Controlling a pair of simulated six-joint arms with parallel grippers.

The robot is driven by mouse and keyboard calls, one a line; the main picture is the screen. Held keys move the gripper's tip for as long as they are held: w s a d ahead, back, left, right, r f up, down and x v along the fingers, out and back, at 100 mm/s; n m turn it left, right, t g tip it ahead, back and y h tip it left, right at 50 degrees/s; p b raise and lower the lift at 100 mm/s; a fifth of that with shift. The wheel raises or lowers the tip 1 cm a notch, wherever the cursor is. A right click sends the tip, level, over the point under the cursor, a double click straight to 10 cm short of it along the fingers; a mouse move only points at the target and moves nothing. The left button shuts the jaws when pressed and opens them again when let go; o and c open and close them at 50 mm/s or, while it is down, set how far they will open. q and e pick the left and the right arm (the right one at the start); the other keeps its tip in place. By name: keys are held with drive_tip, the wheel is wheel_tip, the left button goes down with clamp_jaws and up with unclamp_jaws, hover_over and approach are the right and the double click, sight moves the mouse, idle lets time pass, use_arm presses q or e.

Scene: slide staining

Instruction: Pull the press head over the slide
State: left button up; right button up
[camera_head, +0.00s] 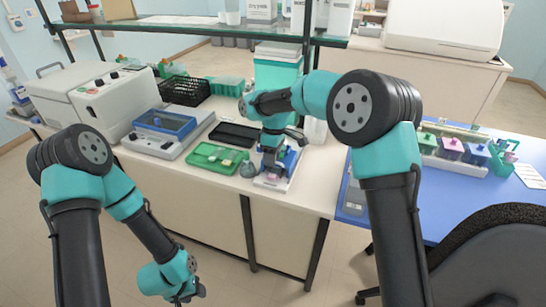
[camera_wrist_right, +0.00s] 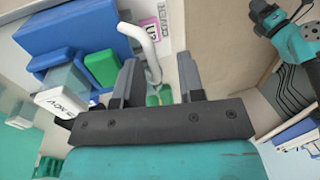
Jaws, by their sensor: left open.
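The press (camera_head: 291,160) is a blue block on a white base near the table's front edge. In the right wrist view its blue body (camera_wrist_right: 85,45) shows with a green part (camera_wrist_right: 102,68), a clear-and-white block (camera_wrist_right: 62,95) and a bent white handle (camera_wrist_right: 143,38). My right gripper (camera_head: 270,163) is over the press. In its wrist view the fingers (camera_wrist_right: 160,82) stand apart, with the handle's end between them and a gap showing at each side. I cannot make out the slide. My left gripper (camera_head: 185,293) hangs open in front of the table, low, away from the press.
A green tray (camera_head: 216,157) and a small grey flask (camera_head: 248,169) stand left of the press. A black tray (camera_head: 234,134) and a grey device (camera_head: 165,136) are further left. Several coloured staining jars (camera_head: 450,149) stand on the blue table at right. A glass shelf (camera_head: 200,27) spans above.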

drive_tip(key=shift+w, duration=0.1)
drive_tip(key=v, duration=1.7)
drive_tip(key=shift+r, duration=0.2)
